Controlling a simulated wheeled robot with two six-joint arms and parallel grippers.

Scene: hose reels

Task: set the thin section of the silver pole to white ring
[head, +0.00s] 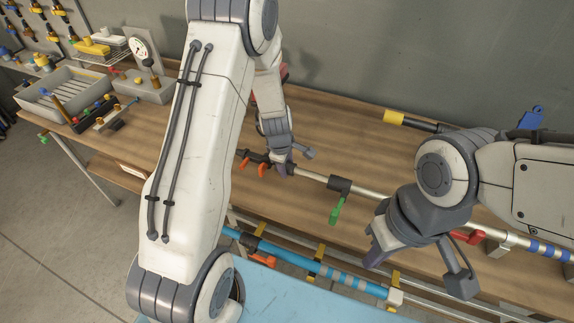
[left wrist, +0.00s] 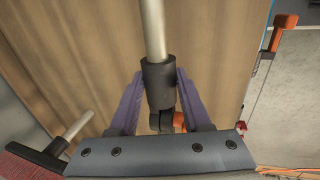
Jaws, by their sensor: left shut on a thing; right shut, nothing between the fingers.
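The silver pole (head: 375,193) lies along the wooden bench, with a black collar and green lever (head: 336,208) on it. My left gripper (head: 285,170) is at the pole's left end, near orange levers (head: 262,167). In the left wrist view, its purple fingers (left wrist: 160,108) are shut on a black collar (left wrist: 159,82) around the pole (left wrist: 153,30). Further right, past a red lever (head: 467,237), the pole carries blue rings (head: 546,248); I cannot clearly make out a white ring. My right gripper (head: 376,254) is shut and empty, in front of the pole.
A blue pole (head: 285,254) with yellow clips lies in front, lower down. A dark pole with a yellow end (head: 393,118) lies at the back. A grey tray (head: 62,97) and a gauge (head: 140,48) stand at the left. The bench's back middle (head: 335,125) is clear.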

